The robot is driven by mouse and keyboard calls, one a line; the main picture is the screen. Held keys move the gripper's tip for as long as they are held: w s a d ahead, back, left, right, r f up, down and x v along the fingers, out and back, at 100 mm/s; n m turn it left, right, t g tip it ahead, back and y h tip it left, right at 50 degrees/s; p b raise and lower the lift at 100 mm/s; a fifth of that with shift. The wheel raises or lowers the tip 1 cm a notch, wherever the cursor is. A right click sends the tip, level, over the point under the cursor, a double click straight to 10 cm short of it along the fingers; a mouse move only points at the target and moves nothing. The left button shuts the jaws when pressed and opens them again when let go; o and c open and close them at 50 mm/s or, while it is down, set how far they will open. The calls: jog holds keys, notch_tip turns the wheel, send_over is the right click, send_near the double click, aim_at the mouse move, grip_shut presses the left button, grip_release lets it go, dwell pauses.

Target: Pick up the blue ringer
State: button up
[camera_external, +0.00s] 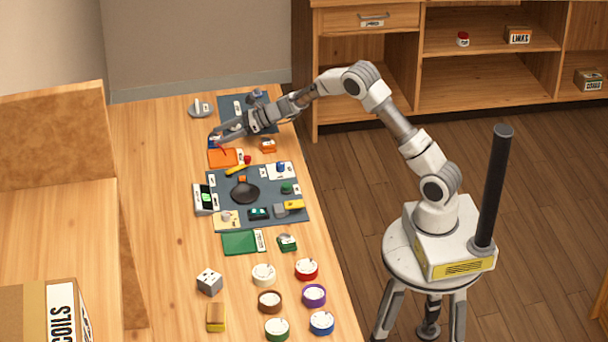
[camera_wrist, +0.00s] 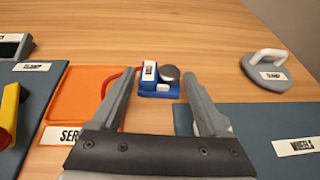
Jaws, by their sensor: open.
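The blue ringer (camera_wrist: 158,82) is a small blue block with a white label, a grey round bell and a red wire at its left. In the wrist view it sits on the wooden table just beyond and between my fingertips. My gripper (camera_wrist: 160,88) is open, with one finger on each side of the ringer and nothing held. In the external view, my gripper (camera_external: 222,138) is low over the far end of the table, and the ringer (camera_external: 213,142) shows partly beside the fingers.
An orange tray (camera_external: 222,159) lies close to the ringer. A small orange part (camera_external: 268,146) sits near the table edge. Bare wood lies beyond the ringer.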

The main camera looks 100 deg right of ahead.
jog(key=shift+x, duration=1.1)
